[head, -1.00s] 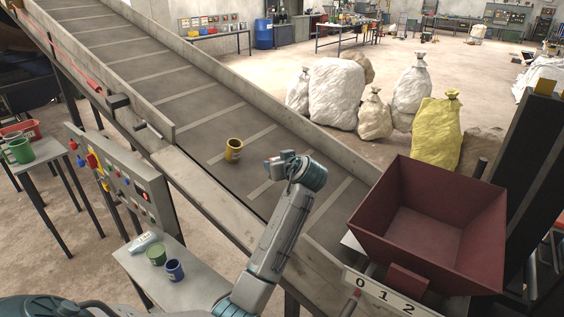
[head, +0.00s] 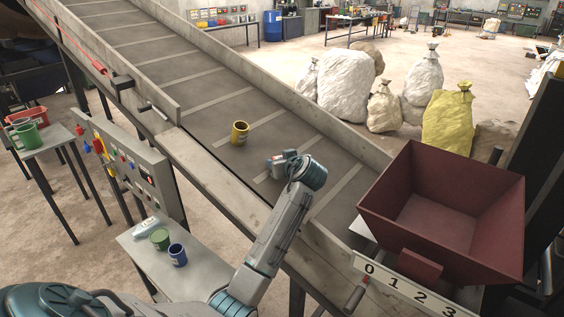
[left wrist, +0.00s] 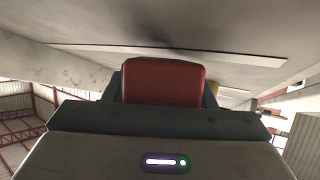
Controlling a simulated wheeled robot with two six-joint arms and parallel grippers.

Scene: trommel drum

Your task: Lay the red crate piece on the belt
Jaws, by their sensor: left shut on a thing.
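My left gripper (head: 281,164) is over the lower part of the conveyor belt (head: 215,125), to the right of and below the yellow mug in the head view. In the left wrist view it is shut on the red crate piece (left wrist: 163,82), a red block with rounded corners between the two dark fingers. The grey belt surface fills the top of that view, close to the piece, with a dark shadow above it. I cannot tell whether the piece touches the belt. The piece is hidden in the head view. My right gripper is not in view.
A yellow mug (head: 240,133) stands on the belt. A dark red hopper (head: 440,215) is at the belt's lower end. A side table (head: 200,260) holds a green mug (head: 160,239) and a blue mug (head: 177,255). A control panel (head: 128,170) flanks the belt.

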